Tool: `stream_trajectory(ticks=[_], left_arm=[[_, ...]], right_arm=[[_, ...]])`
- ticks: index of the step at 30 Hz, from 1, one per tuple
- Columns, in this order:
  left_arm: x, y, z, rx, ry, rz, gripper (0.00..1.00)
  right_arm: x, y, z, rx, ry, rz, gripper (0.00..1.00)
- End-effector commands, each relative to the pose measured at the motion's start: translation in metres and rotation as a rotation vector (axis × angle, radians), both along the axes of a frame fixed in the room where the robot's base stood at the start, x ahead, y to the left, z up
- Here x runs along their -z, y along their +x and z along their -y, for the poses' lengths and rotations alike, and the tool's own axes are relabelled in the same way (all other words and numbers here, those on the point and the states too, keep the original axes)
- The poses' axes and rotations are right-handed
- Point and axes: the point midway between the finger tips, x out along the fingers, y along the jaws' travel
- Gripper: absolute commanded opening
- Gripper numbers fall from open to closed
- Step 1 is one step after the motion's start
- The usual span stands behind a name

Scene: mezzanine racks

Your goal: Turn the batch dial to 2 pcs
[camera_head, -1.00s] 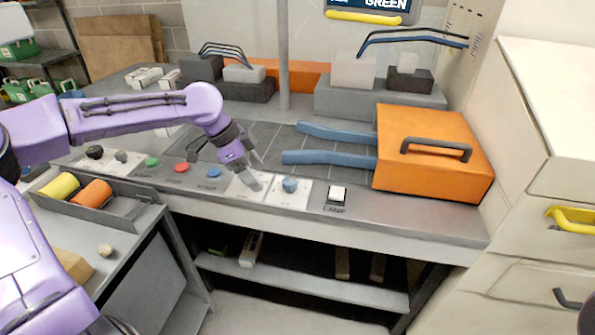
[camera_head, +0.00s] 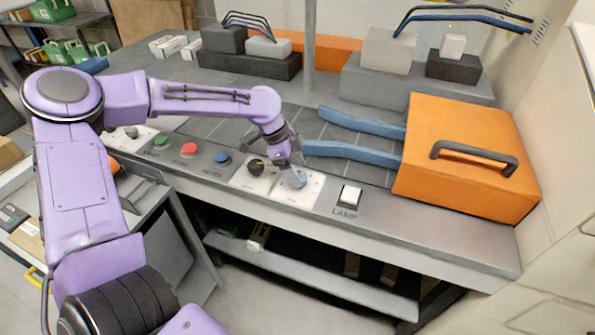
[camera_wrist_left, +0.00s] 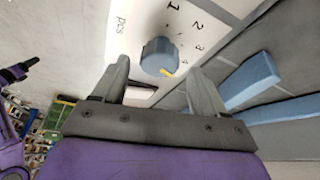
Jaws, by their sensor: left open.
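The batch dial (camera_head: 295,180) is a blue knob on a white plate in the console's front strip. In the left wrist view, the blue knob (camera_wrist_left: 158,54) has a yellow pointer mark facing the lower right. The label "pcs" and the numbers 1, 2 and 3 show around it; a further mark is too small to read surely. The pointer is away from the 2. My left gripper (camera_head: 291,166) is at the knob, its fingers (camera_wrist_left: 160,66) open with one on each side. I cannot tell whether they touch it. My right gripper is not in view.
A black knob (camera_head: 256,167) sits on the plate just left. Blue (camera_head: 222,158), red (camera_head: 189,149) and green (camera_head: 161,141) buttons lie farther left. A white lamp switch (camera_head: 349,196) is right of the dial.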

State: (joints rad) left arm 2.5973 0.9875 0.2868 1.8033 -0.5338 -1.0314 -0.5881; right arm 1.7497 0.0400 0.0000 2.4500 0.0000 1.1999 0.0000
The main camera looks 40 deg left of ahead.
Motion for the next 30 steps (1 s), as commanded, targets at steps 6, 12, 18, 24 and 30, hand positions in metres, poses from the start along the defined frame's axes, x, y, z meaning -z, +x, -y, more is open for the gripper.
stream_trajectory(ticks=[6, 12, 18, 24, 30], left_arm=[[0.015, 0.002, 0.004, -0.004, -0.001, 0.001, 0.72], [0.016, 0.002, 0.003, -0.004, -0.001, 0.001, 0.72], [0.015, 0.002, 0.003, -0.004, -0.001, 0.001, 0.17], [0.015, 0.002, 0.003, -0.014, 0.000, 0.000, 0.17], [0.012, 0.001, 0.003, -0.075, 0.001, 0.000, 0.17]], right_arm=[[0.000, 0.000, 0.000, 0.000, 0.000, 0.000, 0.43], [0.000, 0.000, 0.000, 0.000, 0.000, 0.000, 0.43], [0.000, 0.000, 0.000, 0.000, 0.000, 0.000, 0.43], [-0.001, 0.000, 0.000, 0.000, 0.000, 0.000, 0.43], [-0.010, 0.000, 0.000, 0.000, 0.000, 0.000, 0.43]])
